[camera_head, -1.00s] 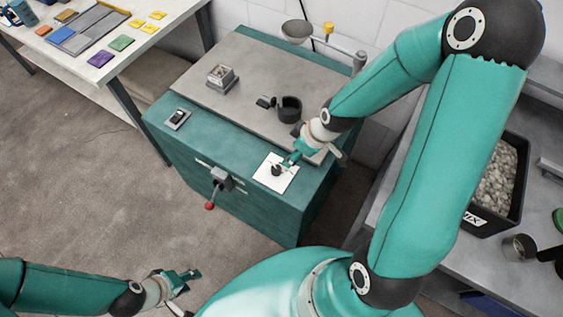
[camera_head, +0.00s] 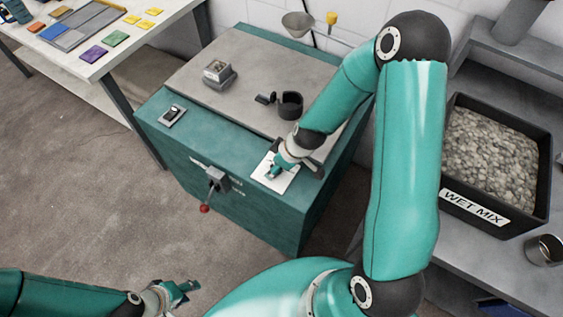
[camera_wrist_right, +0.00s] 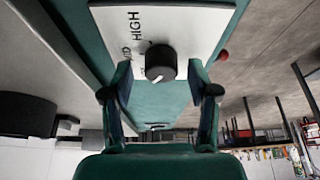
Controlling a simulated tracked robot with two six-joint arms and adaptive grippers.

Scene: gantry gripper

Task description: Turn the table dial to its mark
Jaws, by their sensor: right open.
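The black dial (camera_wrist_right: 160,62) stands on a white plate (camera_wrist_right: 200,25) on the cabinet's teal top edge. The plate reads HIGH, with a partly hidden word beside it. A pale line shows on the knob's near side in the right wrist view. My right gripper (camera_wrist_right: 161,75) is open, with one finger on each side of the dial; I cannot tell whether they touch it. In the head view my right gripper (camera_head: 273,171) is over the plate (camera_head: 284,182) and hides the dial. My left gripper (camera_head: 187,291) is open and empty, low over the floor.
The teal cabinet (camera_head: 250,215) carries a switch (camera_head: 172,116), a red-knobbed lever (camera_head: 206,208), a small box (camera_head: 218,72) and a black cup (camera_head: 290,104). A WET MIX bin (camera_head: 476,206) and a metal cup (camera_head: 543,250) stand at right. Floor at left is clear.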

